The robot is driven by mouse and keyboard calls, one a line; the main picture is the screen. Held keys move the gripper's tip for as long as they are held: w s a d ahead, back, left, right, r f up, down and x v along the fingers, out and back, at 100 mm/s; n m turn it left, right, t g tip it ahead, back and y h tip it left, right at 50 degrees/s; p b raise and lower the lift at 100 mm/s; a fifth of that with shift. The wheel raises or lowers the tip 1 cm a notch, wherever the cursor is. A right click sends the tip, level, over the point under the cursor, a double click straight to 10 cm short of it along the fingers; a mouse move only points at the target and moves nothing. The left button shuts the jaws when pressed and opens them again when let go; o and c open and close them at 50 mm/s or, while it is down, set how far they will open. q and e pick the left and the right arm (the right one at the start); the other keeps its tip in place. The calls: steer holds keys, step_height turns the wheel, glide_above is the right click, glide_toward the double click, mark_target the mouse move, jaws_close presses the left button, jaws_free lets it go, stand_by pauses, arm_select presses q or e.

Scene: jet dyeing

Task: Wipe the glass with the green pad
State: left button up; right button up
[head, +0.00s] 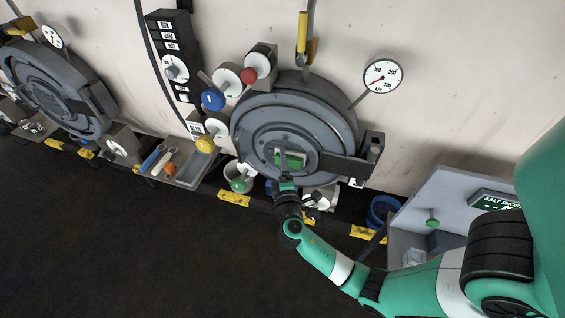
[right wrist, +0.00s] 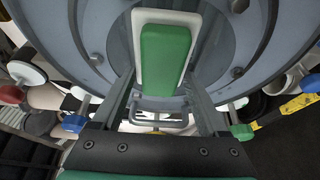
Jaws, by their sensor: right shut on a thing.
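The green pad (right wrist: 166,54) sits on a pale rectangular backing with a wire-like handle below it in the right wrist view. It also shows small in the head view (head: 293,160). My right gripper (right wrist: 162,105) is shut on the pad, with a finger on each side of the handle. The gripper also shows in the head view (head: 286,172), in front of the round grey door. The dark round glass (right wrist: 211,42) lies behind the pad at the door's centre; whether they touch I cannot tell. My left gripper is out of view.
The grey door (head: 246,126) has a latch arm (head: 343,167) on its right. Red, blue and yellow knobs (head: 212,99) stand out at its left. A pressure gauge (head: 383,76) is above right. A tool tray (head: 190,168) sits lower left. A grey cabinet (head: 437,190) stands right.

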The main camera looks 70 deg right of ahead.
mark_target(261, 148)
steer(key=w+b, duration=0.1)
steer(key=w, duration=0.1)
steer(key=shift+w, duration=0.75)
steer(key=shift+w+f+b, duration=0.15)
steer(key=shift+w+b, duration=1.25)
steer(key=shift+w, duration=0.35)
steer(key=shift+a+r, duration=0.1)
steer(key=shift+r, duration=0.1)
